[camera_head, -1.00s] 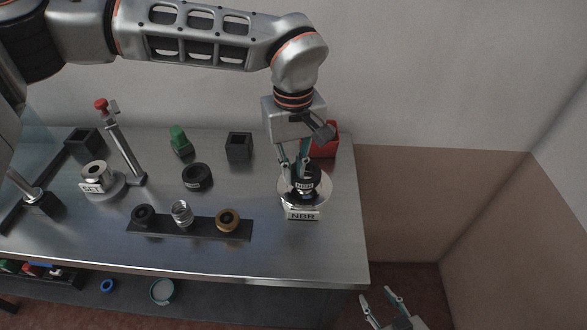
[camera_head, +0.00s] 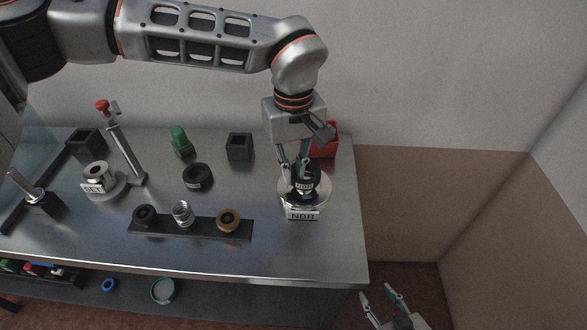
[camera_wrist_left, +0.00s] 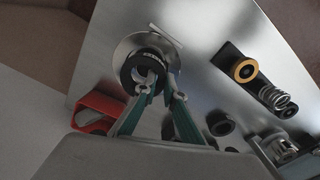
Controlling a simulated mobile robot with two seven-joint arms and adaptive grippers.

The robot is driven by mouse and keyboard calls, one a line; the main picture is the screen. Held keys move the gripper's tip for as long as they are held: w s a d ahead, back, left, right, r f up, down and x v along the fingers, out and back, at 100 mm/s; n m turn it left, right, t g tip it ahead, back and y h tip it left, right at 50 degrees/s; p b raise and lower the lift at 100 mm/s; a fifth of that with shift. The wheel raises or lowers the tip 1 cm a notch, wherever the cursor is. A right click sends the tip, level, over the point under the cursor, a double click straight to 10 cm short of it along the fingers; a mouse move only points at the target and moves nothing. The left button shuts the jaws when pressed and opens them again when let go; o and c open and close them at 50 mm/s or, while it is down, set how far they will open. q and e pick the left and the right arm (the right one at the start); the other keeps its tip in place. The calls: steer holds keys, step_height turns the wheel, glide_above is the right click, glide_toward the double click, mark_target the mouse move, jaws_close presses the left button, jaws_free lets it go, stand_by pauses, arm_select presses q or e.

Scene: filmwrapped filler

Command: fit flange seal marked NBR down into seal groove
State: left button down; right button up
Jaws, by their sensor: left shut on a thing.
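The black flange seal (camera_head: 306,187), with a white marking, is at the round metal seat (camera_head: 321,200) that has the NBR plate (camera_head: 302,215) in front. My left gripper (camera_head: 299,172) reaches down from above and is shut on the seal. In the left wrist view the seal (camera_wrist_left: 134,76) shows as a thick black ring between the fingertips (camera_wrist_left: 160,88), over the metal disc (camera_wrist_left: 122,50). The groove is hidden under the seal, so I cannot tell how deep the seal sits. My right gripper (camera_head: 384,302) is open and empty, off the table's right front.
A red bin (camera_head: 328,147) stands close behind the seat. A black ring (camera_head: 198,177), black box (camera_head: 239,146), green part (camera_head: 181,141) and SET fixture (camera_head: 97,184) lie left. A dark strip (camera_head: 165,229) holds a spring and rings. The table's right edge is near.

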mark_target(294, 174)
arm_select(q)
steer(key=shift+f+b, duration=0.65)
steer(key=shift+f, duration=0.65)
steer(key=c, duration=2)
jaws_free()
steer(key=shift+c, duration=0.2)
step_height(294, 174, up, 12)
